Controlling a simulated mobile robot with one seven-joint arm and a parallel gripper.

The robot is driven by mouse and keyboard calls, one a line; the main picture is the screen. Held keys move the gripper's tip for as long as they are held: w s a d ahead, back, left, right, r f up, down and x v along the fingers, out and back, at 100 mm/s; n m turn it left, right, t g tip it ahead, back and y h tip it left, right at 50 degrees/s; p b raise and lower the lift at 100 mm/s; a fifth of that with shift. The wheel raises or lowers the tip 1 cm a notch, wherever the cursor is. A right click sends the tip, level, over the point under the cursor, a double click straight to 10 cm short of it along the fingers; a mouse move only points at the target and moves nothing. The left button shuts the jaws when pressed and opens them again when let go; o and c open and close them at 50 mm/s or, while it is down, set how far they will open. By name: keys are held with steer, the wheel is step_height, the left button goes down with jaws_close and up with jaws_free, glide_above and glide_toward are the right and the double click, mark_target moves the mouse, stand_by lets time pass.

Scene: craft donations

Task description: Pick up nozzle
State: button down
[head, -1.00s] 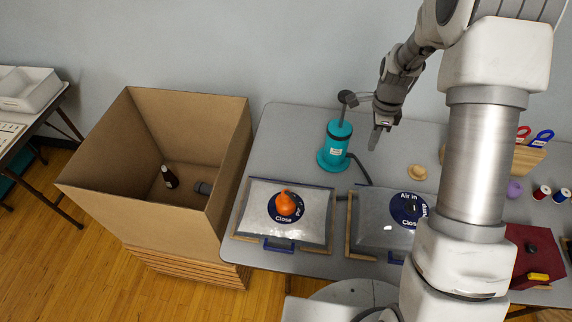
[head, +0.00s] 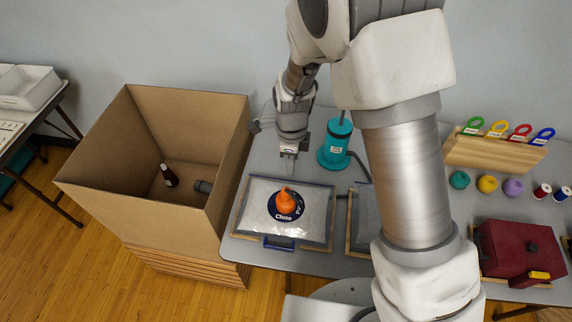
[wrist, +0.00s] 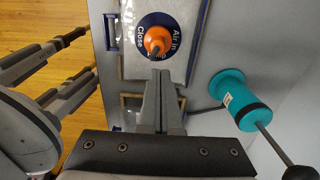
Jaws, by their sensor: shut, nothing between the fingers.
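An orange nozzle-like piece (head: 286,201) stands on the round dark-blue valve label of the clear bag (head: 259,231) at the table's left end. It also shows in the wrist view (wrist: 157,40), with a dark tip. My gripper (head: 289,166) is above the bag's back edge, behind the orange piece and apart from it. In the wrist view the fingers (wrist: 158,74) are together and empty, just below the orange piece in the picture. A teal pump (head: 334,151) with a dark hose stands just right of my gripper; it also shows in the wrist view (wrist: 240,100).
A deep cardboard box (head: 159,220) holding a dark bottle (head: 169,176) stands left of the table. My arm partly hides a second bag (head: 358,222). A dark red box (head: 513,249), a wooden rack (head: 487,154), coloured balls and thread spools (head: 541,190) are at the right.

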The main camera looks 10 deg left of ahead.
steer(key=c, duration=1.5)
jaws_free()
steer(key=shift+s+a, duration=0.25)
steer(key=shift+a, duration=0.15)
steer(key=shift+o, duration=1.1)
steer(key=shift+a, duration=0.2)
steer(key=shift+o, duration=1.3)
steer(key=shift+a+r+b, duration=0.15)
steer(key=shift+r+b, duration=0.05)
steer(key=shift+b, duration=0.8)
steer(key=o, duration=0.5)
steer(key=r+b, duration=0.4)
steer(key=b, duration=0.1)
steer(key=shift+s+r, duration=0.15)
steer(key=shift+s, duration=0.15)
glide_above(286, 190)
steer(key=f, duration=1.1)
steer(key=shift+s+b, duration=0.3)
steer(key=shift+b, duration=0.1)
steer(key=shift+w+f, duration=0.15)
steer(key=shift+f, duration=1.25)
steer(key=shift+w+f, duration=0.15)
steer(key=shift+f, duration=1.2)
